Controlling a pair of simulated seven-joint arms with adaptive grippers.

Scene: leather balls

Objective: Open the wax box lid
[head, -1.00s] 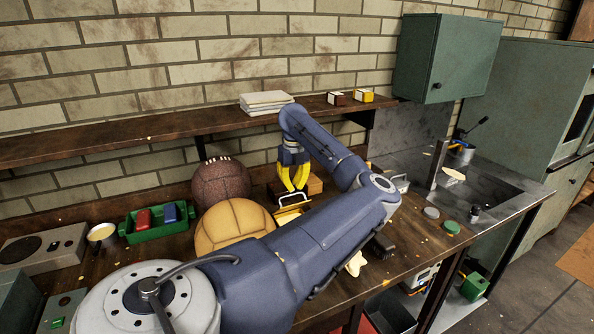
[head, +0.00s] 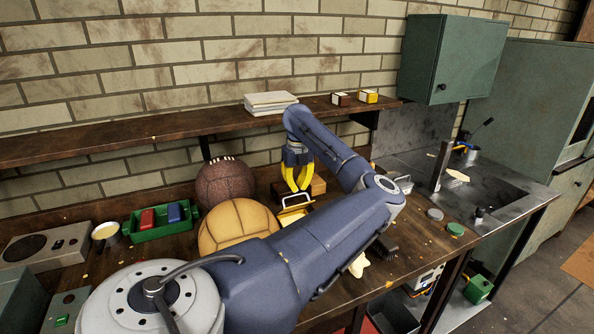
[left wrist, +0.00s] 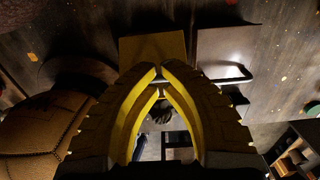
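A small box with a yellow top (head: 288,217) and a pale metal handle (head: 297,196) stands on the workbench, right of the tan ball; I take it for the wax box. My left gripper (head: 298,189) points down at the handle, its yellow fingertips close together. In the left wrist view, the fingertips (left wrist: 160,72) nearly meet, with the handle bar (left wrist: 232,78) running out beside them to the right. I cannot tell whether the bar lies between them or just behind. My arm partly hides the box. My right gripper is not in view.
A tan ball (head: 237,226) and a dark brown ball (head: 224,184) sit left of the gripper. A wooden block (head: 318,186) stands just behind it. A green tray (head: 160,231) holds red and blue pieces. A wooden shelf (head: 150,140) runs above the bench.

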